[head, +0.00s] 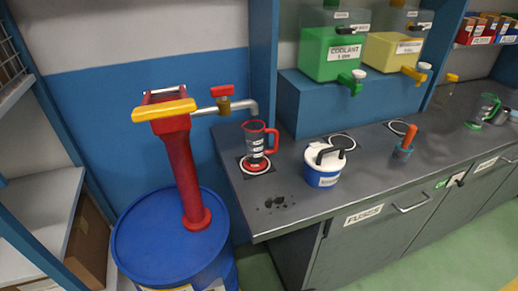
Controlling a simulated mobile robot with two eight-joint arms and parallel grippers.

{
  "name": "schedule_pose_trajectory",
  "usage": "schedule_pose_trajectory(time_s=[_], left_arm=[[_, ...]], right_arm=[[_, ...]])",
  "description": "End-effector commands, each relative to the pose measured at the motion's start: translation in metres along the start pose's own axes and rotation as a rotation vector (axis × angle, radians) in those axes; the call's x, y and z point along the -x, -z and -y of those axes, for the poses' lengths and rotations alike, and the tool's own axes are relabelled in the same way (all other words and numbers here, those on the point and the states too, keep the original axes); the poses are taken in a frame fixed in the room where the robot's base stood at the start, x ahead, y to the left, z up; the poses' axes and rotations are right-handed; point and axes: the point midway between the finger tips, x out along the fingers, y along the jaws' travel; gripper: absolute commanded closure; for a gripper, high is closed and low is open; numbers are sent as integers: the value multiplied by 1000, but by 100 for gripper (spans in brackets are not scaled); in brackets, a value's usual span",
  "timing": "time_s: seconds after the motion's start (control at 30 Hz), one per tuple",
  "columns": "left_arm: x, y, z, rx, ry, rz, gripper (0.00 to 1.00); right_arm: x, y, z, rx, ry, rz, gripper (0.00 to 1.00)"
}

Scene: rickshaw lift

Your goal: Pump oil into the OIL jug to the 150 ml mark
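A jug with a red handle and rim (254,146) stands upright on a white ring at the left end of the bench. It has pale marks on its dark, see-through side; its label and any oil level are too small to tell. A red pump (182,170) with a yellow grip (164,110) rises from a blue drum (150,245) left of the bench. Its metal spout (243,104), with a red valve handle (222,91), bends down above the jug. Neither of my grippers is in view.
A white-and-blue lidded pot (322,165) stands right of the jug, and dark spots (273,203) lie before it. A teal cup with an orange handle (404,146) and a green-handled jug (483,112) stand farther right. Green COOLANT (335,52) and yellow (392,53) tanks sit on a raised blue shelf.

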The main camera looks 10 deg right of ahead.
Motion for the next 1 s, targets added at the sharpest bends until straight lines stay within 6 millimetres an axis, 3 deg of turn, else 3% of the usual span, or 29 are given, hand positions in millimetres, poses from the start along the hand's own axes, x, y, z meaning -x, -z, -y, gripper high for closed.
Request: schedule_pose_trajectory(time_s=[0.33, 0.77, 1.0], left_arm=[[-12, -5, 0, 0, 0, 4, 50], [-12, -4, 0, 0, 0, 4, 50], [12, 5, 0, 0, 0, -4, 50]], right_arm=[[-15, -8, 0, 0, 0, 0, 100], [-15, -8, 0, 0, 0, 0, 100], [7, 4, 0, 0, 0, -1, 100]])
